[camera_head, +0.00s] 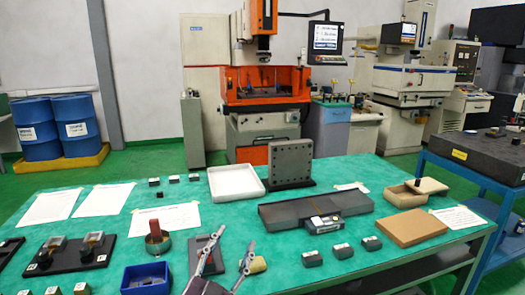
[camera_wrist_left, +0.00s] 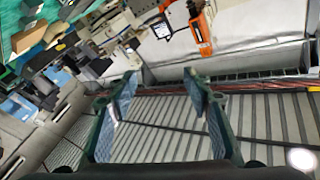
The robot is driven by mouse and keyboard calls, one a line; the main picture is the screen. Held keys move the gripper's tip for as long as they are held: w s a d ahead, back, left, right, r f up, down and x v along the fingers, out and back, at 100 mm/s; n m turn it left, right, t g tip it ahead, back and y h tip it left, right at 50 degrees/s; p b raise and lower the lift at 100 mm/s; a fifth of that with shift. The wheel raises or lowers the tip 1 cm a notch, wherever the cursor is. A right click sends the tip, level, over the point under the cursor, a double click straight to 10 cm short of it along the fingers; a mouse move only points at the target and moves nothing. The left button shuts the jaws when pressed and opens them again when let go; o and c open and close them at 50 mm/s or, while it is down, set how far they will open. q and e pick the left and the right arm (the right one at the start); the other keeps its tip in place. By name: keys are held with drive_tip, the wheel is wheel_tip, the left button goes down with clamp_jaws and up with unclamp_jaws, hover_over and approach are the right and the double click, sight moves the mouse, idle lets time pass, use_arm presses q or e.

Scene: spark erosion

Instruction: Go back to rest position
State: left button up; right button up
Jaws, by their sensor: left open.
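My left gripper (camera_head: 232,247) shows at the bottom middle of the head view, in front of the green table (camera_head: 350,255). Its two fingers are spread apart. In the left wrist view the left gripper (camera_wrist_left: 160,88) is open, with nothing between its fingers. That view is strongly tilted and looks across the room, with the orange machine (camera_wrist_left: 200,30) at the top. In the head view a small tan block (camera_head: 258,265) shows beside the right finger; I cannot tell whether they touch. My right gripper is not in view.
The table carries a white tray (camera_head: 236,184), an upright drilled plate (camera_head: 291,150), a long dark tray (camera_head: 280,220), a brown box (camera_head: 408,228), a blue bin (camera_head: 146,278) and a round cup (camera_head: 157,240). A blue bench (camera_head: 480,178) stands at the right.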

use_arm(q)
drive_tip(key=s+a+f+n+g+y, duration=0.35)
drive_tip(key=s+a+f, duration=0.25)
drive_tip(key=f, duration=0.4)
drive_tip(key=s+a+f+n+g+y, duration=0.2)
drive_tip(key=s+a+f+g, duration=0.35)
drive_tip(key=f, duration=0.55)
drive_tip(key=s+a+f+g, duration=0.1)
drive_tip(key=s+f+g, duration=0.3)
drive_tip(key=s, duration=0.7)
drive_tip(key=s+a+f+g, duration=0.25)
drive_tip(key=s+f, duration=0.35)
drive_tip(key=s, duration=0.4)
wheel_tip(320, 180, down, 26)
drive_tip(key=s+d+g, duration=0.1)
drive_tip(key=g, duration=0.1)
drive_tip(key=s+a+f, duration=0.3)
drive_tip(key=s+f, duration=1.3)
drive_tip(key=s, duration=0.1)
drive_tip(key=shift+s+g, duration=0.3)
drive_tip(key=shift+g, duration=0.05)
